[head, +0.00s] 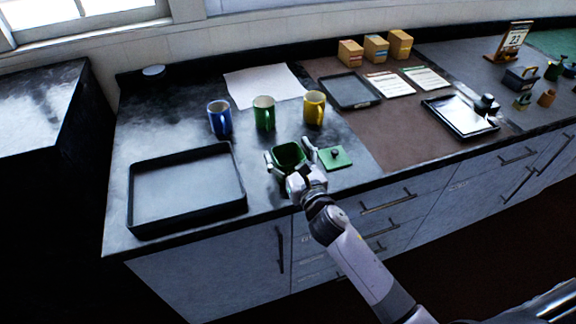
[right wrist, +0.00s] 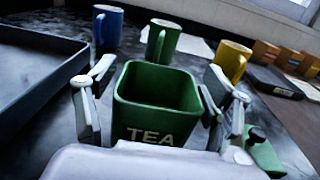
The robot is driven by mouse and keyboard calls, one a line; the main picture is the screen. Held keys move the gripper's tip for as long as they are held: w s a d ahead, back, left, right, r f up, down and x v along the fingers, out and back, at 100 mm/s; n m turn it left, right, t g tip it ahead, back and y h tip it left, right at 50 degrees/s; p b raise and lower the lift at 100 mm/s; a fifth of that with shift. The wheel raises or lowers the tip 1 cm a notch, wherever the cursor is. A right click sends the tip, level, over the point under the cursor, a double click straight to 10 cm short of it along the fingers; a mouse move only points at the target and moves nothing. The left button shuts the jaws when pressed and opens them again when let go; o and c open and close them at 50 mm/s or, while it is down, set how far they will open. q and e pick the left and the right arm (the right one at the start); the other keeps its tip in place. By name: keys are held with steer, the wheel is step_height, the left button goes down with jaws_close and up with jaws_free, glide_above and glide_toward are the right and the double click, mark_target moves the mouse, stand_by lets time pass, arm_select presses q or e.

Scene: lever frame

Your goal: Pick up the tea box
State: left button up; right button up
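The tea box (head: 288,153) is an open green box standing upright on the dark counter near its front edge. In the right wrist view the tea box (right wrist: 158,112) shows white "TEA" lettering on its near side. My right gripper (head: 290,160) is at the box, with one finger on each side of it. In the right wrist view the gripper (right wrist: 160,90) is open, with narrow gaps between fingers and box walls. The green lid (head: 335,157) with a dark knob lies flat to the right of the box. My left gripper is not in view.
A blue mug (head: 219,118), a green mug (head: 264,114) and a yellow mug (head: 314,107) stand behind the box. A black tray (head: 187,188) lies to the left, empty. A white sheet (head: 262,85) and small boxes (head: 375,48) are farther back.

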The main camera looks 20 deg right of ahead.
steer(key=c, duration=1.2)
steer(key=shift+r, duration=0.1)
